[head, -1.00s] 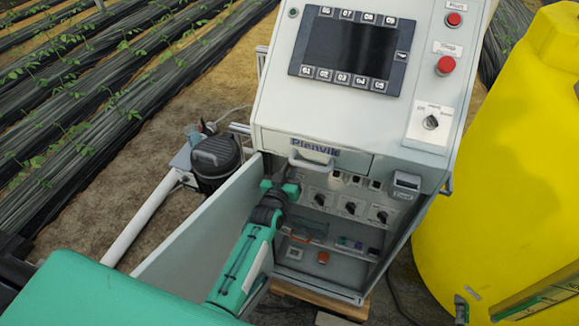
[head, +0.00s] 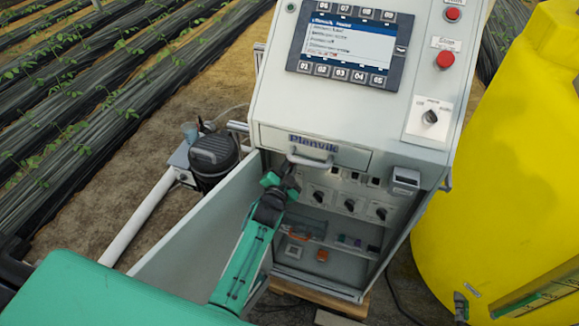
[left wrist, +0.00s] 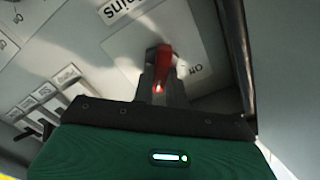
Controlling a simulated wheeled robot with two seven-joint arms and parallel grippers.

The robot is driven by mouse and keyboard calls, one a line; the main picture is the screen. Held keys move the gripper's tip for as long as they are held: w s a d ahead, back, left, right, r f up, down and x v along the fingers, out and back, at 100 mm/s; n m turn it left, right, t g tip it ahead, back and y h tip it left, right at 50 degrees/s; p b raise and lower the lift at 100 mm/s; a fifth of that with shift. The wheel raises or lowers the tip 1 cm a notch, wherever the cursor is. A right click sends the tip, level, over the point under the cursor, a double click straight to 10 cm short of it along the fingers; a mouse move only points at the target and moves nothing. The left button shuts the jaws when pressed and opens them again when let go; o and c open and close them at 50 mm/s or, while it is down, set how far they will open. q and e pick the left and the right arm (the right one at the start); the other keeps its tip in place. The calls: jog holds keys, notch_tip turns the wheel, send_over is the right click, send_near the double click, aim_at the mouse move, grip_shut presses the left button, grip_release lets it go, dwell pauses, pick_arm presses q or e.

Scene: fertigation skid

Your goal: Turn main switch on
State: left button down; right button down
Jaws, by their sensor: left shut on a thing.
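The main switch (left wrist: 166,60) has a red handle on a pale plate. In the left wrist view a label reading "Mains" is beside it and an "OFF" mark is on its plate. My left gripper (head: 281,175) reaches into the open lower compartment of the grey cabinet (head: 325,166), and its fingers are closed around the red handle. In the head view my gripper hides the switch. The control screen (head: 347,43) on the cabinet's sloping top is lit with a blue header and lines of text. My right gripper is not in view.
The open cabinet door (head: 195,235) stands left of my left arm. Black rotary knobs (head: 349,205) are right of the gripper. A drawer with a handle (head: 311,160) is just above. A yellow tank (head: 500,170) stands close on the right.

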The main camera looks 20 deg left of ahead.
pick_arm(q)
jog(key=shift+m, duration=0.7)
jog(key=c, duration=1.4)
grip_release()
jog(key=shift+s+f, duration=0.1)
jog(key=shift+s, duration=0.25)
jog(key=s+b, duration=0.4)
jog(key=s, duration=0.9)
jog(key=shift+a, duration=0.15)
